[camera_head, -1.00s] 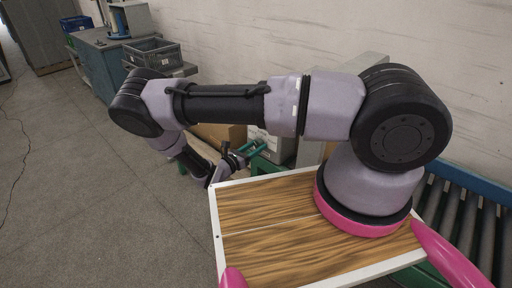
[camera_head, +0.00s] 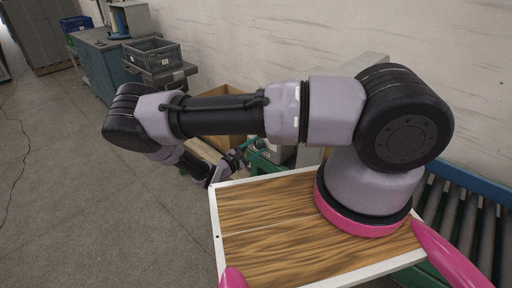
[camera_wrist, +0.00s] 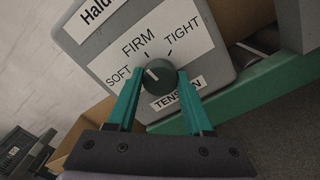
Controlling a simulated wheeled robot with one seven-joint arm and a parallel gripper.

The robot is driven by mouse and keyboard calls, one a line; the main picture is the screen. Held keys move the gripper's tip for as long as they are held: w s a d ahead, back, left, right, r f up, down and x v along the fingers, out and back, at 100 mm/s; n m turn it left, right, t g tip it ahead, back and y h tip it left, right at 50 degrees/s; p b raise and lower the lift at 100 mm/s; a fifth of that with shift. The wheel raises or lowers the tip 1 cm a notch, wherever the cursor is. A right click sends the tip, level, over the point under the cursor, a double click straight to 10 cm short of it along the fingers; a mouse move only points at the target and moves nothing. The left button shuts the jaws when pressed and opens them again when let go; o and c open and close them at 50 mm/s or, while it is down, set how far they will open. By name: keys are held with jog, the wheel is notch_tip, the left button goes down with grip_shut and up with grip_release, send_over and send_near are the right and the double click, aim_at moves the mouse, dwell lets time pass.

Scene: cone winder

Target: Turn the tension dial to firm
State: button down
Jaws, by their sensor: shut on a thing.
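The tension dial (camera_wrist: 161,77) is a round dark green knob with a short white pointer mark, set on the white scale plate (camera_wrist: 108,44) of a grey box. The plate reads SOFT, FIRM and TIGHT around the knob, with TENSION below it. The pointer mark aims up and left, between the SOFT and FIRM words. My gripper (camera_wrist: 160,78) has its teal fingers shut on the dial from both sides. In the head view my gripper (camera_head: 243,149) shows small beyond the wood-topped surface, and the dial cannot be made out there.
A brown cardboard box (camera_head: 221,97) stands behind my forearm. Grey crates (camera_head: 153,55) and a blue-grey cabinet (camera_head: 105,62) are at the back left. A roller conveyor (camera_head: 465,215) is at the right.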

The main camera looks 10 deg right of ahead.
jog(key=shift+m, duration=0.6)
jog(key=shift+c, duration=1.5)
grip_release()
jog(key=shift+s+a, duration=0.1)
jog(key=shift+a, duration=0.05)
jog(key=v, duration=1)
jog(key=shift+s+a, duration=0.2)
jog(key=shift+a, duration=0.05)
